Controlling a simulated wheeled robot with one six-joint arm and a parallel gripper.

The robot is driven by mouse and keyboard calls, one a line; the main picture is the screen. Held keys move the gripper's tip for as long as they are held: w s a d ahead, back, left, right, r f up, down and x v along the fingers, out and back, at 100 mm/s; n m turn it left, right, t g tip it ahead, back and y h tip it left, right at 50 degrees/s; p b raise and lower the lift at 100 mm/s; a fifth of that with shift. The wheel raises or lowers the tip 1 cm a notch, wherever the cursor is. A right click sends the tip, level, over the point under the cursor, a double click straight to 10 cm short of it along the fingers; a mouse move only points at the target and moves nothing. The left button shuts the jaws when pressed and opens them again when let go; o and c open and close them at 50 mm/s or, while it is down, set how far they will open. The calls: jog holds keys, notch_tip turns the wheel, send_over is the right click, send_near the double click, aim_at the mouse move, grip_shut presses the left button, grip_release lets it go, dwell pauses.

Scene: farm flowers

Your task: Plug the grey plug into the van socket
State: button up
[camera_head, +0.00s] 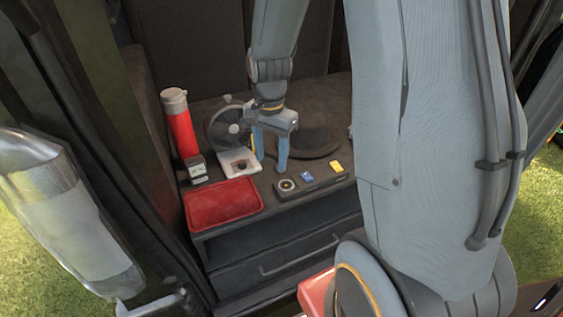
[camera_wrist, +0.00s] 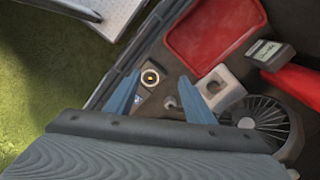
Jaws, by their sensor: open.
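My gripper (camera_head: 270,164) is open over the van shelf, its two blue fingers pointing down; they also show in the wrist view (camera_wrist: 158,77). A small grey piece (camera_wrist: 170,102), which looks like the grey plug, lies between the fingers in the wrist view, not gripped; its exact shape is too small to tell. The round van socket (camera_head: 286,185) sits in a dark panel at the shelf's front edge. In the wrist view the socket (camera_wrist: 150,77) shows a pale ring, beyond the fingers. A white square block (camera_head: 240,161) with a dark centre stands left of the gripper.
A red tray (camera_head: 223,203) lies at the front left. A red flask (camera_head: 180,125), a small meter (camera_head: 196,171) and a fan (camera_head: 228,123) stand behind it. A dark hat (camera_head: 312,140) lies behind the gripper. Blue (camera_head: 307,176) and yellow (camera_head: 336,167) switches adjoin the socket.

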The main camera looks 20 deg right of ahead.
jog(key=w+d+f+m+p, duration=0.1)
jog(key=w+d+f+m, duration=0.1)
jog(key=w+m, duration=0.1)
jog(key=w+d+f+m+p, duration=0.1)
jog(key=w+d+f+m, duration=0.1)
jog(key=w+d+m, duration=0.1)
jog(key=w+d+f+m+p, duration=0.1)
jog(key=w+d+f+m, duration=0.1)
jog(key=w+m, duration=0.2)
jog(key=shift+w+d+f+m+p, duration=0.15)
jog(key=shift+f+m+p, duration=0.05)
jog(key=shift+m, duration=0.55)
jog(key=shift+w+d+f+m+p, duration=0.1)
jog(key=shift+f+m+p, duration=0.1)
jog(key=shift+m, duration=0.55)
jog(key=shift+w+d+f+m, duration=0.2)
jog(key=shift+w+f+m, duration=0.1)
jog(key=shift+m, duration=0.1)
jog(key=shift+f+p, duration=0.35)
jog(key=shift+f, duration=0.9)
jog(key=shift+f, duration=0.15)
jog(key=shift+w+d+f+p, duration=0.15)
jog(key=shift+f+p, duration=0.45)
jog(key=shift+f, duration=0.65)
jog(key=shift+w+d+f+p, duration=0.15)
jog(key=shift+f+p, duration=0.4)
jog(key=shift+f, duration=0.65)
